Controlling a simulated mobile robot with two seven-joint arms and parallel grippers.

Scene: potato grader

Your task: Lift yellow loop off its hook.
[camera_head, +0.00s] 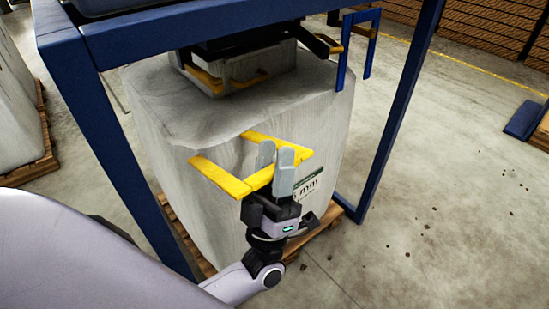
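A yellow loop (221,176) of flat strap stands out over the near upper side of a big pale bulk bag (190,110). My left gripper (276,154) is at the loop's near right part, with its two grey fingers close together and the strap between them. No hook shows touching this loop. A blue hook-shaped bracket (342,66) hangs from the frame at the upper right, with yellow strap pieces beside it. My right gripper is not in view.
A blue steel frame (110,140) surrounds the bag, with one post at the left and another (396,110) at the right. A dark spout with a pale collar sits over the bag's top. The bag stands on a wooden pallet (336,212). The concrete floor at the right is mostly clear.

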